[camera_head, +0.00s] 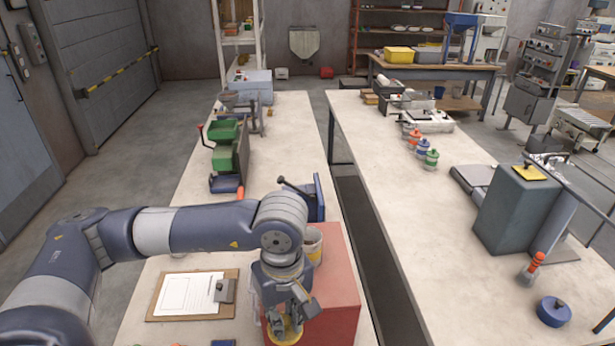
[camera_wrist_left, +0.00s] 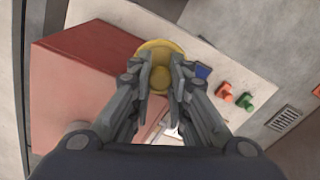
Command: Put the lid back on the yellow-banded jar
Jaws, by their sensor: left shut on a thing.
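My left gripper (camera_head: 288,316) is shut on a round yellow lid (camera_wrist_left: 160,48). In the left wrist view both fingers (camera_wrist_left: 160,75) close on the lid's knob. In the head view the yellow lid (camera_head: 284,332) hangs below the fingers, by the near left side of a red box (camera_head: 338,300). A pale jar with a yellow band (camera_head: 314,246) stands on the far part of the red box, partly hidden behind my left wrist. I cannot see its rim clearly. My right gripper is not in view.
A clipboard (camera_head: 192,296) lies left of the red box. A green machine (camera_head: 226,150) stands farther along this table. A dark gap separates it from the right table, which holds several small coloured jars (camera_head: 431,159) and a grey-green block (camera_head: 516,208).

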